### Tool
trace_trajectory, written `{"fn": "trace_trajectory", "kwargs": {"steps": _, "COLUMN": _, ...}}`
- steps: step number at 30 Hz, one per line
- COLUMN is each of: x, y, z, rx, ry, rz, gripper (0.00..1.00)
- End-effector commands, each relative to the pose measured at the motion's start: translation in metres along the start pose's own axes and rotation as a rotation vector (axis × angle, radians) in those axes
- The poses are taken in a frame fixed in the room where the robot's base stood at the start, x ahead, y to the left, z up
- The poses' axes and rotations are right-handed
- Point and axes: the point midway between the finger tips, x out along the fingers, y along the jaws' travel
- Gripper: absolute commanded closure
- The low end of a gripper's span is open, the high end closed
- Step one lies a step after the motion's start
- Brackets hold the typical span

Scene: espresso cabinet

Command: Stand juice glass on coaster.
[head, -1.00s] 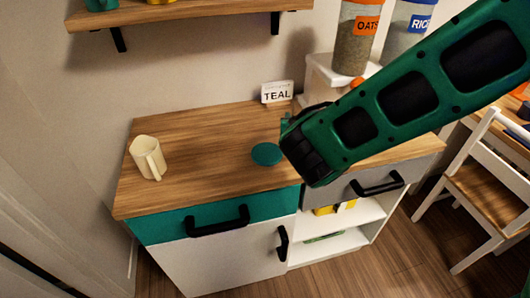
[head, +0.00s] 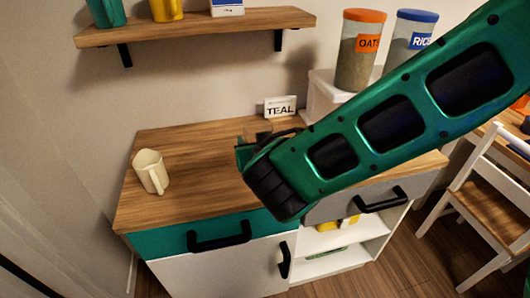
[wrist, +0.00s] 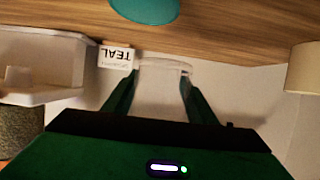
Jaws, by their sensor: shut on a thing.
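The juice glass (wrist: 163,92) is clear and shows between my two green fingers in the wrist view. My gripper (wrist: 159,77) is shut on it. In the head view my gripper (head: 247,150) is over the cabinet top, left of centre, and the glass is barely visible there. The round teal coaster (wrist: 145,8) lies flat on the wooden top, cut by the upper edge of the wrist view. The glass is apart from it in that picture. In the head view my arm and gripper hide the coaster.
A cream mug (head: 148,172) stands on the left of the cabinet top (head: 200,185). A TEAL sign (head: 280,108) stands at the back by the wall. A white box (head: 325,95) with an oats jar (head: 360,50) is at back right. A wall shelf (head: 200,27) hangs above.

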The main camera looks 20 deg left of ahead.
Motion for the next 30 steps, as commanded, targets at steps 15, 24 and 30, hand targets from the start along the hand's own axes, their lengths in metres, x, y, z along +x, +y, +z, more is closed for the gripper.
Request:
{"fn": "trace_trajectory", "kwargs": {"steps": 15, "x": 0.038, "y": 0.034, "z": 0.022, "rx": -0.001, "ry": 0.0, "rz": 0.0, "gripper": 0.77}}
{"fn": "trace_trajectory", "kwargs": {"steps": 24, "x": 0.05, "y": 0.034, "z": 0.05, "rx": 0.0, "ry": 0.001, "rz": 0.0, "gripper": 0.77}}
{"fn": "trace_trajectory", "kwargs": {"steps": 30, "x": 0.05, "y": 0.034, "z": 0.05, "rx": 0.0, "ry": 0.002, "rz": -0.001, "gripper": 0.77}}
